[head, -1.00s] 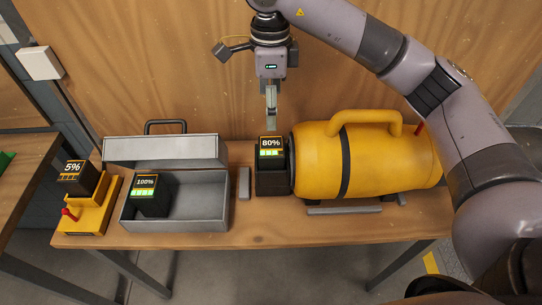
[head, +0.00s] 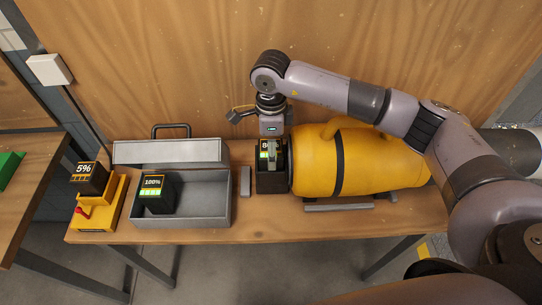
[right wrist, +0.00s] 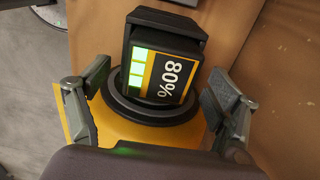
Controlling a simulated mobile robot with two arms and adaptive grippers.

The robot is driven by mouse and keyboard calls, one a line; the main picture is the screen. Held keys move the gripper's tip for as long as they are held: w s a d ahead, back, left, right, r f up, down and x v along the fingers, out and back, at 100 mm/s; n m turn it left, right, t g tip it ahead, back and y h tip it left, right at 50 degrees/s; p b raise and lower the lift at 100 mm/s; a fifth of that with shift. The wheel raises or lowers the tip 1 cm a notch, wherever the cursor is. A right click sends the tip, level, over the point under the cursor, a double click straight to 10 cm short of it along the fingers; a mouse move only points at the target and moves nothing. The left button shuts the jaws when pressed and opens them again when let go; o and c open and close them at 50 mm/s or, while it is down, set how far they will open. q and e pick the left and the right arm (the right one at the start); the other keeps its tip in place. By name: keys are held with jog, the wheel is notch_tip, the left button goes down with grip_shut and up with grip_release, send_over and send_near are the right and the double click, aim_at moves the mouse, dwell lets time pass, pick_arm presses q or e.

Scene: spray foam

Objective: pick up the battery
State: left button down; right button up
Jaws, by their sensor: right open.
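A black battery (head: 266,180) marked 80% stands at the left end of the large yellow tank (head: 376,160). In the right wrist view this battery (right wrist: 160,65) shows green bars and sits against a dark ring on the yellow body. My right gripper (head: 272,152) is over the battery, fingers pointing down. In the right wrist view the fingers of my right gripper (right wrist: 157,98) are apart, one on each side of the battery, with gaps visible. A second battery (head: 154,193), marked 100%, is in the open grey toolbox (head: 204,205). A third battery (head: 89,178), marked 5%, sits on a yellow charger (head: 113,210).
These things stand on a wooden table (head: 290,230) against a wooden wall. A small grey block (head: 245,181) lies between the toolbox and the 80% battery. A grey bar (head: 338,207) lies before the tank. A white wall box (head: 49,70) is at the left.

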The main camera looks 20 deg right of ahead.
jog(key=shift+c, duration=0.3)
grip_shut()
dwell(0.8)
